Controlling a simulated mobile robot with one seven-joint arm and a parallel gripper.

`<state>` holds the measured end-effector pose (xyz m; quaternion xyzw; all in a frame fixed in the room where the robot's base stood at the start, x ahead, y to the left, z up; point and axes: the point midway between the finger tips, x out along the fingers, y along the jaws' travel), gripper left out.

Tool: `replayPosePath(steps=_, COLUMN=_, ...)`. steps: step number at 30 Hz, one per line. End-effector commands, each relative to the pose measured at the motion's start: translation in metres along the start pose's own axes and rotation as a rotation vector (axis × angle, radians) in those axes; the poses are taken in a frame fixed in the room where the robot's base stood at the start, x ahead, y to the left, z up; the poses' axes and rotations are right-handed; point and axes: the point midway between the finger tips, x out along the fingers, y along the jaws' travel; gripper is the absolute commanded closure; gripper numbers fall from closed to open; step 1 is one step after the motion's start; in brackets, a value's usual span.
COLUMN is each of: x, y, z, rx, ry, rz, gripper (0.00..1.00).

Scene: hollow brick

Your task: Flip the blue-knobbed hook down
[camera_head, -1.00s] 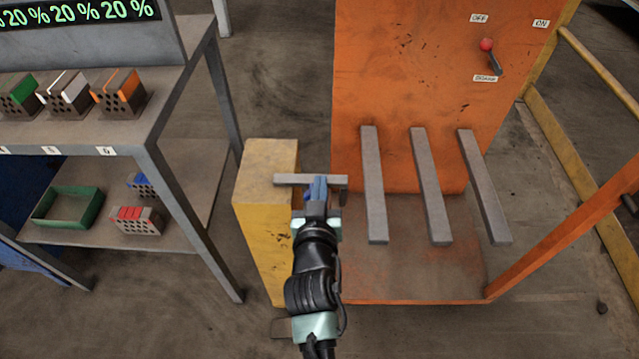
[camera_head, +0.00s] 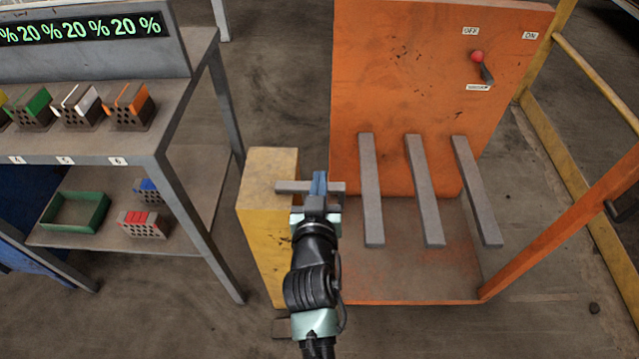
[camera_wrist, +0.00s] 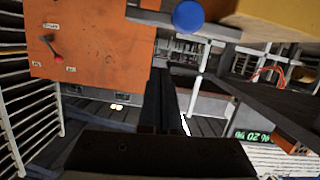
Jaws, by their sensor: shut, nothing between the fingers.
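The yellow post (camera_head: 262,215) stands left of the orange machine, with a grey hook bar (camera_head: 292,187) crossing its top to the right. My gripper (camera_head: 319,180) is over the right part of that bar. Its fingers are shut and empty. In the wrist view, which is upside down, the blue knob (camera_wrist: 188,16) sits at the top edge beside the grey bar (camera_wrist: 155,17), apart from my shut fingertips (camera_wrist: 165,75). The knob cannot be told apart from the blue-looking fingers in the head view. The yellow post also shows in the wrist view (camera_wrist: 290,18).
An orange machine (camera_head: 425,80) with a red-knobbed lever (camera_head: 482,65) and three grey forks (camera_head: 425,190) stands right of the post. A grey shelf (camera_head: 190,185) with hollow bricks and a green tray (camera_head: 75,228) is left. Orange and yellow rails bound the right side.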

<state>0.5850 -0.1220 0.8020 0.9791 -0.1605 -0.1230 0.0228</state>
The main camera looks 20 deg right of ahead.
Motion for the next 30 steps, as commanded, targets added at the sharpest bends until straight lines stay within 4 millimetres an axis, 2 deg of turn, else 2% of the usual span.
replayPosePath(steps=1, x=-0.013, y=-0.001, z=0.007, rx=-0.003, ry=-0.01, rz=-0.002, gripper=1.0)
replayPosePath(steps=6, x=-0.048, y=0.0, z=0.006, rx=-0.002, ry=-0.009, rz=-0.002, gripper=1.0)
replayPosePath(steps=12, x=-0.077, y=0.001, z=0.007, rx=-0.002, ry=-0.009, rz=-0.002, gripper=1.0)
replayPosePath(steps=18, x=-0.09, y=0.001, z=0.006, rx=-0.001, ry=-0.007, rz=-0.001, gripper=1.0)
replayPosePath(steps=30, x=-0.091, y=0.001, z=0.006, rx=-0.001, ry=-0.007, rz=-0.001, gripper=1.0)
